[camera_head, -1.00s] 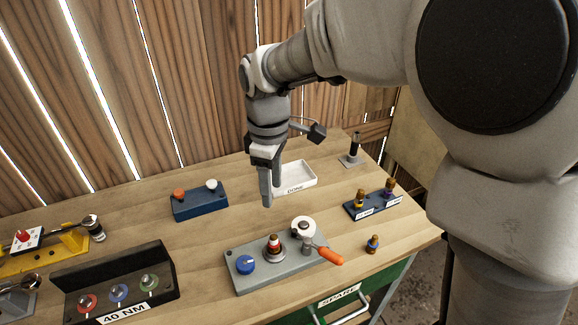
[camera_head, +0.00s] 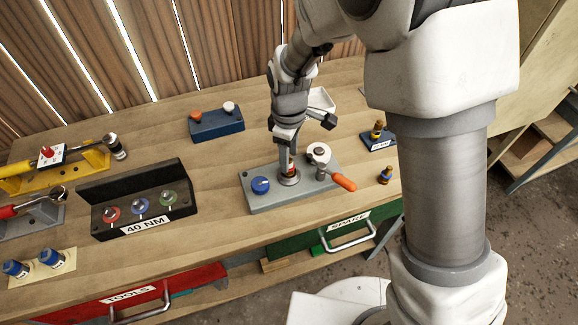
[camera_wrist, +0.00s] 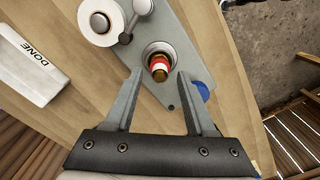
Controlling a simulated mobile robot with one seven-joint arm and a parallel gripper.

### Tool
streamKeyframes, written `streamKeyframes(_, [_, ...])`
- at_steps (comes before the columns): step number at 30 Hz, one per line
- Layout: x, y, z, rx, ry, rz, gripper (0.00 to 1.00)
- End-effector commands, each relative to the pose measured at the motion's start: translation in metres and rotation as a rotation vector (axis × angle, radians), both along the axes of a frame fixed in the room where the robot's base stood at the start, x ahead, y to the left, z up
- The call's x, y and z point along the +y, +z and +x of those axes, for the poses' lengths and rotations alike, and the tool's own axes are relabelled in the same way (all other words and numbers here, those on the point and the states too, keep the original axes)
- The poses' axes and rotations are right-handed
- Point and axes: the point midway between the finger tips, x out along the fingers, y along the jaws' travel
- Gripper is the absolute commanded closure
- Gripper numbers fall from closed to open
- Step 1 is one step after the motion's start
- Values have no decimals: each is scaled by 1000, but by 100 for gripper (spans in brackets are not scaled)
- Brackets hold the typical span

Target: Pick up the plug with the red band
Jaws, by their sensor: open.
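The plug with the red band (camera_head: 291,167) stands in a round metal socket on the grey fixture plate (camera_head: 248,204). In the wrist view the plug (camera_wrist: 159,67) has a brassy end and a red and white band. My gripper (camera_head: 287,165) is over the socket and points down. In the wrist view my gripper (camera_wrist: 160,78) is open, with one finger to each side of the plug. Nothing is held. I cannot tell whether either finger touches the plug. The fingers hide part of it in the head view.
The plate also bears a blue knob (camera_head: 260,185), a white round part (camera_head: 318,152) and an orange-handled lever (camera_head: 343,182). A loose plug (camera_head: 385,175) stands to the right. A blue block (camera_head: 216,124) and white DONE tray (camera_wrist: 30,68) are farther back.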

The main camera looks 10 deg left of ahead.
Motion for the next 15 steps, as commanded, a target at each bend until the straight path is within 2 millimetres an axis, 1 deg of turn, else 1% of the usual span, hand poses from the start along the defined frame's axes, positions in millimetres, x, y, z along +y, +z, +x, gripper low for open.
streamKeyframes(1, [0, -8, -1, 3, 0, -2, 44])
streamKeyframes(5, [0, -21, 0, 1, -1, -1, 44])
streamKeyframes(13, [0, -23, 0, -1, 0, 1, 44])
streamKeyframes(15, [0, -23, 0, -1, 0, 1, 57])
